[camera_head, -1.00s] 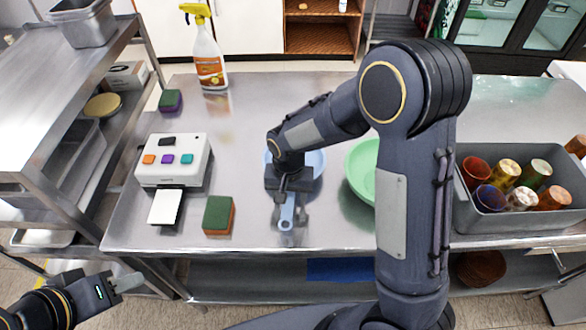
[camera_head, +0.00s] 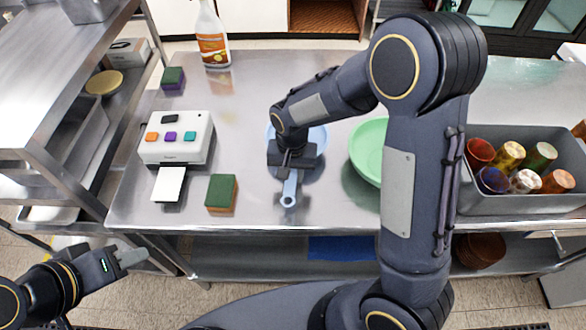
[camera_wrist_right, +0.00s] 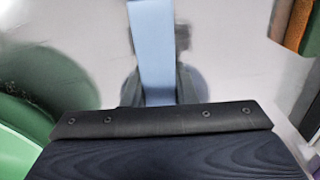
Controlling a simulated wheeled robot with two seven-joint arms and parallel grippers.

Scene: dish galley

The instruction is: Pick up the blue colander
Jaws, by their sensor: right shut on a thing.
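The blue colander (camera_head: 318,137) sits on the steel table, its bowl mostly hidden behind my right arm and gripper in the head view. Its light blue handle points toward the table's front edge and ends in a round hole. My right gripper (camera_head: 291,176) is shut on this handle. The handle also shows between the fingers in the right wrist view (camera_wrist_right: 152,45). I cannot tell whether the colander is clear of the table. My left gripper (camera_head: 131,257) is low at the left, off the table's front edge and far from the colander; its finger opening is unclear.
A green bowl (camera_head: 368,150) stands close to the right of the colander, partly behind my right arm. A green-brown sponge (camera_head: 221,192) and a white device (camera_head: 176,138) with coloured buttons are to the left. A grey bin (camera_head: 520,204) of cups is at right.

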